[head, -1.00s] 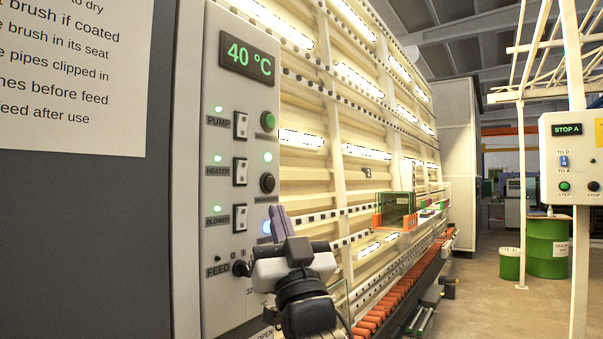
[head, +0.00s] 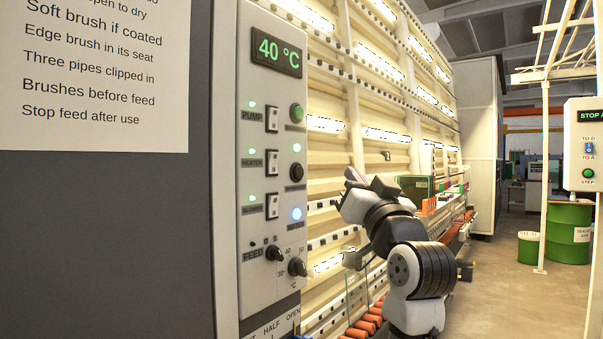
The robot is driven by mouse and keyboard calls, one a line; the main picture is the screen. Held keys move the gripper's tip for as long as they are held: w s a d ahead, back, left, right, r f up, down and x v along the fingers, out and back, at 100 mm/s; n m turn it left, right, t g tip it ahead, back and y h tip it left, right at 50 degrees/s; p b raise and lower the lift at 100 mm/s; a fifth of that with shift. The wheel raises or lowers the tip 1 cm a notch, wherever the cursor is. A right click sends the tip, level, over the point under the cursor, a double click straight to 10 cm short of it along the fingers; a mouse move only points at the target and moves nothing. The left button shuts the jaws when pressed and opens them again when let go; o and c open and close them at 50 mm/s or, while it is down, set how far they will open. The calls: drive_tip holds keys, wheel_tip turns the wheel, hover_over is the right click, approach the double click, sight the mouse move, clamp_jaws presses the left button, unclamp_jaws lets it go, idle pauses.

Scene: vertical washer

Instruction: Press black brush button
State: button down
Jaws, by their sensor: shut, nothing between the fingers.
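A round black button (head: 297,172) sits on the grey control panel (head: 262,120), right of the HEATER switch (head: 273,162). A small pale-green lamp shows just above it, and the label under it is too small to read. My gripper (head: 356,175) is shut and empty. It is to the right of the panel in the picture, at about the black button's height, apart from it and not covering it.
Below the buttons are the FEED knob (head: 275,253) and a temperature knob (head: 297,266). Rocker switches line the panel's left column. The washer's ribbed, lit wall (head: 335,90) runs behind my arm, with an orange roller conveyor (head: 372,318) low down.

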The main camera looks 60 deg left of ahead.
drive_tip(key=s+a+p, duration=0.1)
drive_tip(key=s+a, duration=0.1)
drive_tip(key=a, duration=0.6)
drive_tip(key=shift+s+p, duration=0.3)
drive_tip(key=shift+a, duration=0.25)
idle(1.6)
drive_tip(key=shift+s+a, duration=0.1)
drive_tip(key=shift+a, duration=0.15)
drive_tip(key=shift+s+a+p, duration=0.15)
drive_tip(key=shift+a+p, duration=0.2)
drive_tip(key=shift+a, duration=0.1)
idle(0.6)
drive_tip(key=shift+d, duration=0.15)
drive_tip(key=shift+w+d, duration=0.25)
drive_tip(key=shift+d, duration=0.4)
drive_tip(key=d, duration=0.1)
drive_tip(key=w+d+b, duration=0.1)
drive_tip(key=d, duration=0.2)
drive_tip(key=shift+w+d, duration=0.25)
drive_tip(key=shift+d, duration=0.15)
